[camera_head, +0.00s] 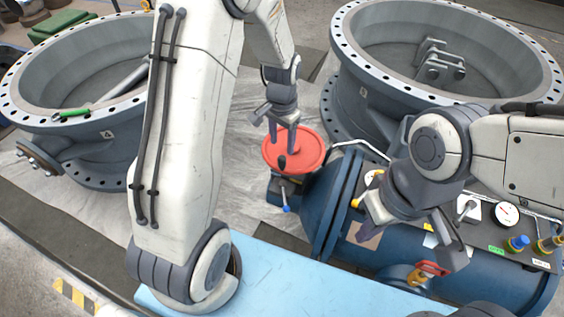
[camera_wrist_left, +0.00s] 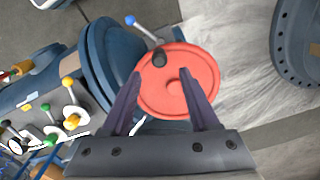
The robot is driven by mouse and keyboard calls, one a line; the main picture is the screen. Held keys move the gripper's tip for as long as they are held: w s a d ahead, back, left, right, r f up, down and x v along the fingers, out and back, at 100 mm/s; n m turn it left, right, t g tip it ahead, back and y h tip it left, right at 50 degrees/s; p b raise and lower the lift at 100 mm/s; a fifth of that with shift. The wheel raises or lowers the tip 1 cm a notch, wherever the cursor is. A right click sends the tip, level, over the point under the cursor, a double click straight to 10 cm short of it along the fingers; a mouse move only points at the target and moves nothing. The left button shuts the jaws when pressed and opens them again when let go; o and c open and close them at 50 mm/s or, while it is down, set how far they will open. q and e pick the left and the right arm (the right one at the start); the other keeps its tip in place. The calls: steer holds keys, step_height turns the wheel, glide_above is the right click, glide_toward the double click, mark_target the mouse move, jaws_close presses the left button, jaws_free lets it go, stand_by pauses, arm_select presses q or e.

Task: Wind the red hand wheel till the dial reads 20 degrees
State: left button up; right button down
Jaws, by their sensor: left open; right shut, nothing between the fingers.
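The red hand wheel (camera_head: 310,146) lies near the middle of the head view, with a dark knob (camera_head: 282,162) near its rim. My left gripper (camera_head: 282,146) is open with its fingers pointing down over the wheel. In the left wrist view the wheel (camera_wrist_left: 200,72) shows beyond the open fingers of my left gripper (camera_wrist_left: 162,79), with the knob (camera_wrist_left: 160,58) just past the fingertips. Contact cannot be told. A white dial with a red mark (camera_head: 506,214) sits on the right panel; its reading is too small to tell. My right gripper (camera_head: 410,243) is shut and empty over the blue pipe body.
A small blue-tipped lever (camera_head: 286,207) stands below the wheel. A red-handled valve (camera_head: 432,268) is under my right gripper. Large grey flanged valve bodies stand at the left (camera_head: 75,125) and upper right (camera_head: 350,115). A light blue surface (camera_head: 290,280) is in front.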

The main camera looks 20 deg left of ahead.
mark_target(282, 157)
arm_select(q)
step_height(282, 157, down, 8)
steer(key=shift+f+b, duration=0.2)
steer(key=shift+b, duration=0.55)
jaws_close()
stand_by(1.0)
